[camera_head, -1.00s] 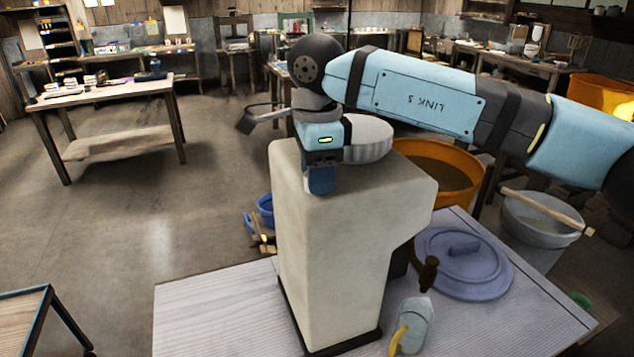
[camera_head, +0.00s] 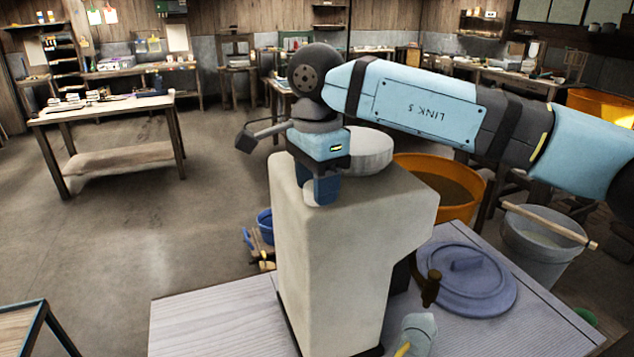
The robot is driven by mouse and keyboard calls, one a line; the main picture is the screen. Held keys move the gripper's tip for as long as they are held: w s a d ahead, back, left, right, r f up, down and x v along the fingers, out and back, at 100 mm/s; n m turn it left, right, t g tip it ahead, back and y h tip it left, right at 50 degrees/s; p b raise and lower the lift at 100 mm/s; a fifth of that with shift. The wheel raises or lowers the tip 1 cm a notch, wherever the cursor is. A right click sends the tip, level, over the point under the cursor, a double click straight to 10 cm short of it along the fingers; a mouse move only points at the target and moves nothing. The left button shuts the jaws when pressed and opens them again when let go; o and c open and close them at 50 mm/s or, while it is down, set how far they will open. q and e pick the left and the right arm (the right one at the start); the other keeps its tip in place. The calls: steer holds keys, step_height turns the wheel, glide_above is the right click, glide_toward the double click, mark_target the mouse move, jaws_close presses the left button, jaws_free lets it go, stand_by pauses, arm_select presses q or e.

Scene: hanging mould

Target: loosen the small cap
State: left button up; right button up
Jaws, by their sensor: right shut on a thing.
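A tall pale mould (camera_head: 335,260) stands upright on the ribbed table. A pale grey round cap (camera_head: 366,151) sits on its top, behind my right gripper. My right gripper (camera_head: 322,190) points down at the near top edge of the mould, with its blue fingers close together. It is shut on a small pale piece, seemingly the small cap, which is mostly hidden by the fingers. I cannot tell whether this piece still touches the mould. My left gripper is not in view.
On the ribbed table (camera_head: 215,325), a round blue-grey lid (camera_head: 470,280), a dark-headed hammer (camera_head: 431,288) and a pale blue bottle-like thing (camera_head: 418,335) lie right of the mould. An orange tub (camera_head: 455,205) and a grey bucket (camera_head: 535,250) stand behind. The floor at left is open.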

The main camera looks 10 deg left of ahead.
steer(key=o, duration=0.9)
steer(key=shift+o, duration=0.2)
steer(key=shift+r, duration=0.1)
step_height(320, 180, up, 14)
steer(key=shift+d+f, duration=0.1)
steer(key=shift+f, duration=0.1)
